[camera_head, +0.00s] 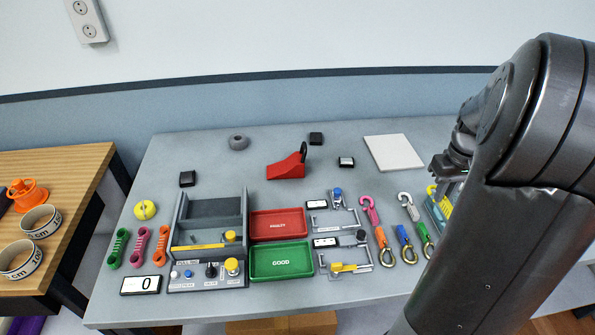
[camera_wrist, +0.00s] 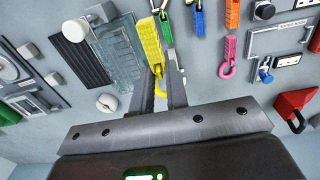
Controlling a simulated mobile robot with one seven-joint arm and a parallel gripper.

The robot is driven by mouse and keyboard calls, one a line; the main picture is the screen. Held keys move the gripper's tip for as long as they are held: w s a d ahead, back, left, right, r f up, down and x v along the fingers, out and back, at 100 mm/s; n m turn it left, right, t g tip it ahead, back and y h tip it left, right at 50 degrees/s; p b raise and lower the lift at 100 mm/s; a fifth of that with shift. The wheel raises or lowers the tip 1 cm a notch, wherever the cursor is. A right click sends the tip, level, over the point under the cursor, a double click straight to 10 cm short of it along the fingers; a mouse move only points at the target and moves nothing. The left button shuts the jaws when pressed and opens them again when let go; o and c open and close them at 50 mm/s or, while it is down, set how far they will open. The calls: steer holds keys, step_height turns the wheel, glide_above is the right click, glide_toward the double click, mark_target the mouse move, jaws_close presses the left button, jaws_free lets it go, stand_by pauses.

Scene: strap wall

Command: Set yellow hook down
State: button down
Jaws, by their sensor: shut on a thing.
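The yellow hook (camera_wrist: 160,90) sits between the fingers of my gripper (camera_wrist: 160,95) in the wrist view, with its yellow webbing strap (camera_wrist: 151,42) running away from it. My gripper is shut on this yellow piece; the exact contact is hard to see. In the head view my gripper (camera_head: 447,170) is at the right side of the table, partly covered by my arm. The yellow hook (camera_head: 431,190) shows just below and left of it, with the strap (camera_head: 445,206) beside it. Whether the hook touches the table cannot be told.
To the left are a white hook (camera_head: 405,198) and a pink hook (camera_head: 368,204), with blue (camera_head: 403,235), green (camera_head: 423,234) and orange (camera_head: 381,238) straps. A white plate (camera_head: 393,152) lies behind. Red (camera_head: 278,224) and green (camera_head: 281,261) trays stand mid-table.

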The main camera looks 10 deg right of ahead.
steer(key=r, duration=0.4)
steer(key=shift+w+a+r, duration=0.15)
steer(key=shift+w+a, duration=0.05)
steer(key=shift+w, duration=0.15)
steer(key=w+a+n, duration=1.3)
steer(key=w+a, duration=0.9)
steer(key=a, duration=0.3)
steer(key=w+a+n, duration=0.3)
steer(key=a+n, duration=0.2)
steer(key=a, duration=1)
steer(key=a+f, duration=0.3)
steer(key=f, duration=0.1)
steer(key=w+a+f, duration=0.1)
steer(key=a+f, duration=0.3)
steer(key=w+a+f, duration=0.1)
steer(key=a+f, duration=0.3)
steer(key=shift+w+a, duration=0.1)
steer(key=shift+a, duration=0.1)
steer(key=shift+a+f, duration=0.25)
steer(key=shift+f, duration=1.85)
steer(key=shift+f, duration=0.1)
